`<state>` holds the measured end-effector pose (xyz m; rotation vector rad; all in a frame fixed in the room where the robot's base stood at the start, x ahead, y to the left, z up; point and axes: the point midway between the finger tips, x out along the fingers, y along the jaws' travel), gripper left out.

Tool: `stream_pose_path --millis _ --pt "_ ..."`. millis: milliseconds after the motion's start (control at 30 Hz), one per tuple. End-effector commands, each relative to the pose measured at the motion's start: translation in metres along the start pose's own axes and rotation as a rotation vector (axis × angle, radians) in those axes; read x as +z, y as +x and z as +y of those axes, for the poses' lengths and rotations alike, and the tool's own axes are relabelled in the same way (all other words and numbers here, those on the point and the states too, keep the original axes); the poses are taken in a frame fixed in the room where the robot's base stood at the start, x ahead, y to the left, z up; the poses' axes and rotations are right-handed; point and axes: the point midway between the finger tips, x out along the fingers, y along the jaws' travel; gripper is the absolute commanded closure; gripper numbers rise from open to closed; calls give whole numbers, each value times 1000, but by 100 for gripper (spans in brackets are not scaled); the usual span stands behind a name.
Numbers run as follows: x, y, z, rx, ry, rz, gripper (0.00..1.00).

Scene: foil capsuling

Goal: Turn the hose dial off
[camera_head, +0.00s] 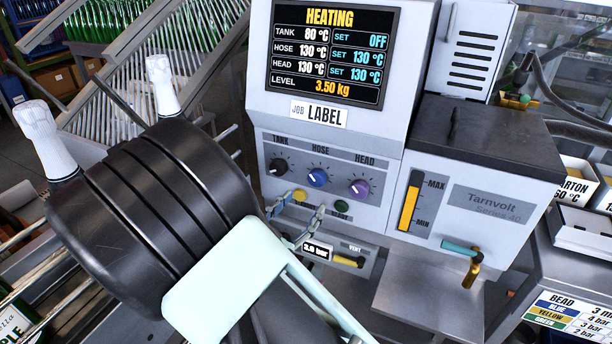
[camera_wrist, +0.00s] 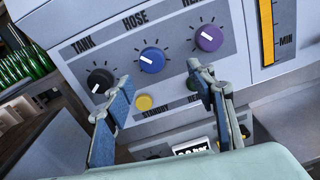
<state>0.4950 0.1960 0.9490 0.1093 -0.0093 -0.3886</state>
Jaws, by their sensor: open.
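The hose dial is the blue knob (camera_head: 318,178) in the middle of three on the grey machine's panel, under the word HOSE. In the wrist view the hose dial (camera_wrist: 152,60) is fully visible, its white pointer mark toward the upper left. My gripper (camera_head: 298,214) is below the dial row, near the panel. In the wrist view my gripper (camera_wrist: 160,88) has its fingers wide apart and empty, with the blue dial between and just beyond the tips. The screen (camera_head: 333,50) reads HEATING, tank set OFF, hose set 130 and head set 130.
The black tank dial (camera_head: 278,167) and purple head dial (camera_head: 359,188) flank the hose dial. A yellow standby button (camera_wrist: 144,102) and a green button (camera_head: 341,206) sit below. A pressure readout (camera_head: 317,250) and a brass-ended tap (camera_head: 472,270) are lower.

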Motion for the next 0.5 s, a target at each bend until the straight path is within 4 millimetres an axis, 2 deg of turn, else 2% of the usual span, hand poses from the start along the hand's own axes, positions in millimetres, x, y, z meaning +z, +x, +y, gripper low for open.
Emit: stream_pose_path --millis 33,167,500 --pt "-2 -3 7 26 -16 -6 49" --pt "-3 2 12 45 -26 -11 49" --pt "-2 64 13 39 -24 -10 49"
